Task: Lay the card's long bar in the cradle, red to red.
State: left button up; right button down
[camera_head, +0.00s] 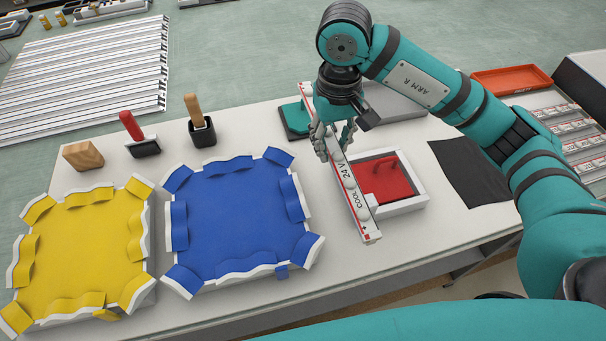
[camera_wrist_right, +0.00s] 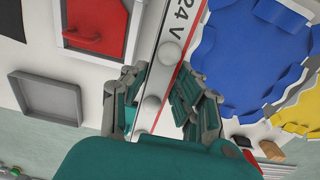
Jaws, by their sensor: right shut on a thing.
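My right gripper (camera_head: 334,138) is shut on a long white bar (camera_head: 352,199). The bar has round domes, the print "COOL 24 V" and a red mark at its near end. It lies lengthwise between the blue frame and the white box, and I cannot tell how far it is above the table. In the right wrist view the fingers (camera_wrist_right: 160,80) stand on both sides of the bar (camera_wrist_right: 172,45), which shows "24 V" and a red edge line. I cannot pick out the card or the cradle for certain. My left gripper is not in view.
A blue frame (camera_head: 235,225) and a yellow frame (camera_head: 80,250) with wavy rims lie at left. A white box with red inside (camera_head: 415,203) is right of the bar. A grey tray (camera_head: 405,105), teal block (camera_head: 296,122) and black cloth (camera_head: 470,170) are nearby.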

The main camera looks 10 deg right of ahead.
jog(key=b, duration=0.6)
send_over(325, 199)
notch_tip(325, 199, down, 7)
notch_tip(325, 199, down, 10)
jog(key=shift+r+p, duration=0.15)
jog(key=shift+p, duration=0.8)
jog(key=shift+w+f, duration=0.1)
jog(key=shift+f, duration=0.15)
jog(key=shift+f, duration=0.15)
jog(key=c, duration=1)
grip_release()
jog(key=shift+c, duration=0.2)
